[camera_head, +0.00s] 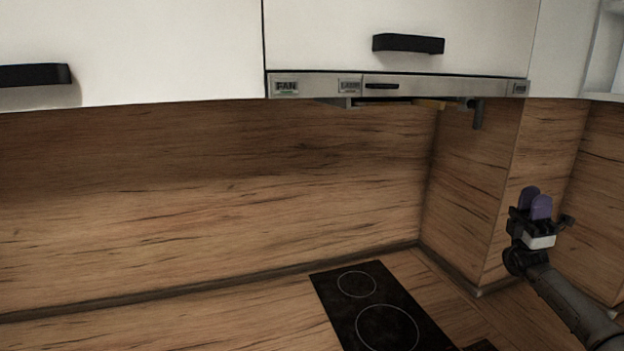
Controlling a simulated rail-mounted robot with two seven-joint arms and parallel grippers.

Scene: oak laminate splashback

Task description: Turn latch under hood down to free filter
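The range hood (450,88) is a slim metal strip under the white cabinets. A small dark grey latch-like piece (478,114) hangs down beneath its right part. The filter's underside is seen nearly edge-on, with a thin dark and light edge (385,102) and a yellowish piece (431,104) beside it. My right gripper (535,203), with purple fingers pointing up, is below and to the right of the latch, clear of it. Its fingers overlap in this view, so any gap is hidden. My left gripper is out of view.
A black hob (375,312) with ring markings lies on the wooden counter below. White cabinets with black handles (408,43) are above the hood. A wood-clad wall projection (470,190) stands between the hob area and my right gripper. Space under the hood is clear.

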